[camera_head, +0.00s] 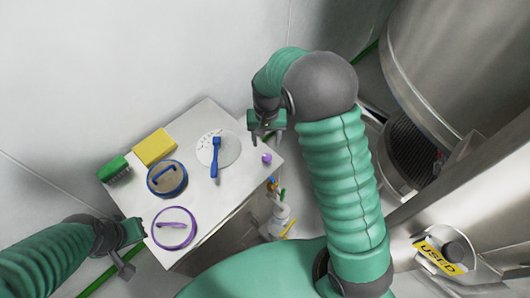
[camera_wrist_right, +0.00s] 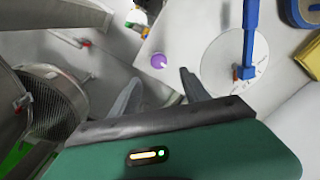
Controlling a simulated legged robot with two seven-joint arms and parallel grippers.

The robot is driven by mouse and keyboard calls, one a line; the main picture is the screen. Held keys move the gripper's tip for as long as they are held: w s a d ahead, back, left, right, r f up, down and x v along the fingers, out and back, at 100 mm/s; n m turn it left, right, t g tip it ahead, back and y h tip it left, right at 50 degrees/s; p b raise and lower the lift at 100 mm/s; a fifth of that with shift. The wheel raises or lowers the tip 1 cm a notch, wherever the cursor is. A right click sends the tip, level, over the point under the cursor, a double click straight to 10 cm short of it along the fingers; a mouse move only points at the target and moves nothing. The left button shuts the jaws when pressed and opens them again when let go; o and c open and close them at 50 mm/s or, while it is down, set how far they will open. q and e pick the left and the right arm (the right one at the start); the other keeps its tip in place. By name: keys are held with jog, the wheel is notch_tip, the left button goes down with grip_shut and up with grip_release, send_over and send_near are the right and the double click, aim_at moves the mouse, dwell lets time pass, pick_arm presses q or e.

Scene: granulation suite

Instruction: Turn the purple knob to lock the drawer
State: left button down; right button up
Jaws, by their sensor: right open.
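The small purple knob (camera_head: 267,158) sits at the right corner of the white cabinet top (camera_head: 232,190). It also shows in the right wrist view (camera_wrist_right: 158,60), beyond my fingertips. My right gripper (camera_head: 266,138) is just behind the knob in the head view, open and empty, its two fingers spread (camera_wrist_right: 158,88). A gap shows between the fingers and the knob. My left gripper (camera_head: 134,248) is at the cabinet's left edge beside a purple-rimmed round lid; its jaw opening is unclear. The drawer front is not clearly visible.
On the cabinet top are a purple-rimmed lid (camera_head: 174,228), a blue-rimmed sieve (camera_head: 167,179), a yellow sponge (camera_head: 154,147), a green brush (camera_head: 113,168) and a blue tool (camera_head: 215,160) on a white disc. Bottles (camera_head: 278,215) stand beside the cabinet. Steel equipment (camera_head: 450,70) fills the right.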

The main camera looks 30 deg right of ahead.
aim_at(267, 157)
jog(key=f, duration=0.8)
jog(key=shift+s+f, duration=0.25)
jog(key=shift+f, duration=0.15)
jog(key=shift+w+f, duration=0.15)
jog(key=shift+f, duration=0.2)
jog(key=shift+a, duration=0.1)
jog(key=shift+r, duration=0.1)
jog(key=shift+c, duration=1.3)
grip_shut()
